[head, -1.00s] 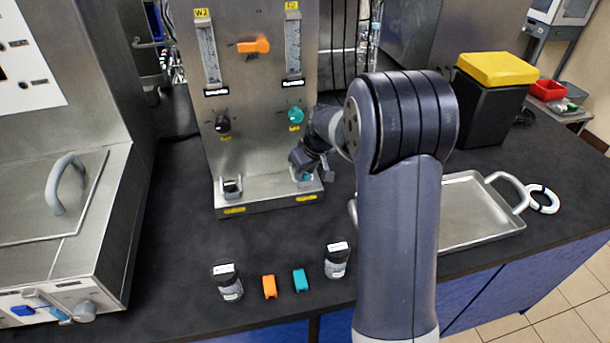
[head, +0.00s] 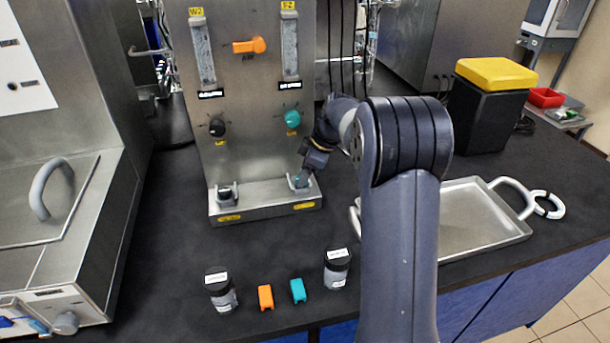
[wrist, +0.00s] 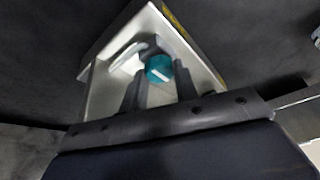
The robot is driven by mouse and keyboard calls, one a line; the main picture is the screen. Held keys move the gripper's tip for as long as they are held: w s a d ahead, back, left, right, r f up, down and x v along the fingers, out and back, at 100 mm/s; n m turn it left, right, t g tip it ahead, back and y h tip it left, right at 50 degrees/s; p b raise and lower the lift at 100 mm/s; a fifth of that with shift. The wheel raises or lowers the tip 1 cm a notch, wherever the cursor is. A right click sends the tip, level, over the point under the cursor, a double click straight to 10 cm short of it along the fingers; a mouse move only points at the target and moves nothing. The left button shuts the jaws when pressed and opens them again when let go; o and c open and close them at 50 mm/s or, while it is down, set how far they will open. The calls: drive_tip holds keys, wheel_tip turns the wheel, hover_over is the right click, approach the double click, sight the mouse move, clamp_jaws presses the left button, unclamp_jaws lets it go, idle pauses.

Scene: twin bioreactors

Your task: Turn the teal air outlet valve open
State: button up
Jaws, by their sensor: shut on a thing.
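The teal valve knob (head: 298,183) sits on the steel ledge at the foot of the panel, at its right end, mostly hidden by my gripper in the head view. In the wrist view its round teal cap (wrist: 159,68) with a white mark shows between my two fingers. My gripper (head: 303,175) comes down on it from the upper right and is shut around it, also seen in the wrist view (wrist: 160,76). The valve's lower part is hidden.
The upright panel (head: 250,90) carries another teal knob (head: 292,118), a black knob (head: 217,127) and an orange handle (head: 250,45). A black valve (head: 225,195) is on the ledge's left. Two jars and two small clips stand in front. A tray (head: 455,240) is at right.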

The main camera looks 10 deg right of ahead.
drive_tip(key=shift+n, duration=0.3)
drive_tip(key=o, duration=1)
drive_tip(key=shift+c, duration=0.2)
drive_tip(key=v, duration=1)
drive_tip(key=shift+d+r, duration=0.15)
drive_tip(key=shift+r, duration=0.25)
drive_tip(key=x, duration=1.1)
drive_tip(key=shift+s, duration=0.1)
